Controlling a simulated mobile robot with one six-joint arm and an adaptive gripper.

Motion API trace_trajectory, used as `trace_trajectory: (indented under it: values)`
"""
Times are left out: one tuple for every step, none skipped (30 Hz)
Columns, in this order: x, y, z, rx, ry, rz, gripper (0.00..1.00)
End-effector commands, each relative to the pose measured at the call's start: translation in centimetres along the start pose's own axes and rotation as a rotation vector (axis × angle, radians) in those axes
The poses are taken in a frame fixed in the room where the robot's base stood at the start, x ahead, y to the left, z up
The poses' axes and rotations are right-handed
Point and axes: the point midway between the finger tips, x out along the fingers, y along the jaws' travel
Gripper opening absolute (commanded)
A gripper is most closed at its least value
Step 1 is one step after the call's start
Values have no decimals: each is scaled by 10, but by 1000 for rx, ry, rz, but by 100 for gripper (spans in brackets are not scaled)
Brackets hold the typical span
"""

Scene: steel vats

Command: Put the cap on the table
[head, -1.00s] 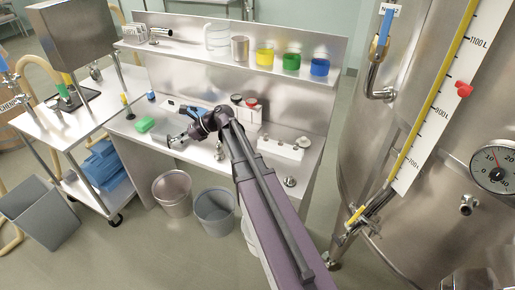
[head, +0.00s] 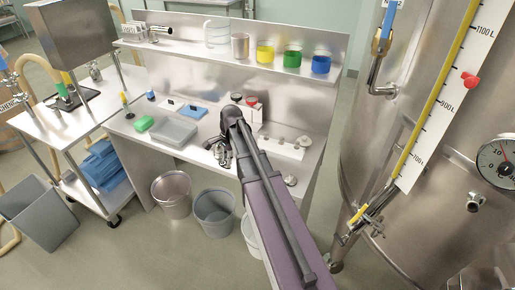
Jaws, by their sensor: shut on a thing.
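My gripper (head: 221,153) is at the end of my arm, low over the front of the steel table (head: 183,160), right of the clear tray. It is shut on a small metallic thing, which I take to be the cap (head: 224,157). The fingers and my arm hide most of it. I cannot tell whether it touches the table top.
A white block with knobs (head: 284,148) and a small metal fitting (head: 291,181) are to the right. Bins (head: 214,213) stand below. The shelf (head: 240,62) holds coloured cups.

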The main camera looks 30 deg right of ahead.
Motion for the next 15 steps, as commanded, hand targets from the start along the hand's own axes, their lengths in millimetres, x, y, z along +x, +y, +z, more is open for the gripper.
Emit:
trace_trajectory:
  values:
    - [3, 9, -7, -37, 55, 8, 0]
    - [3, 13, -13, -62, 92, 10, 0]
    - [4, 19, -20, -96, 139, 14, 0]
    - [4, 23, -26, -123, 176, 15, 0]
    - [3, 28, -32, -150, 212, 16, 0]
    - [2, 35, -40, -185, 262, 15, 0]
    - [2, 40, -46, -213, 299, 12, 0]
    - [0, 46, -53, -240, 335, 10, 0]
    - [-2, 53, -63, -276, 384, 5, 0]
    - [-3, 58, -69, -302, 415, 0, 0]
    - [-5, 63, -75, -325, 444, -3, 0]
    - [-7, 68, -82, -351, 476, -10, 0]
    - [-9, 72, -88, -369, 498, -15, 0]
    - [-10, 75, -92, -384, 517, -21, 0]
    - [-12, 79, -98, -402, 539, -26, 0]
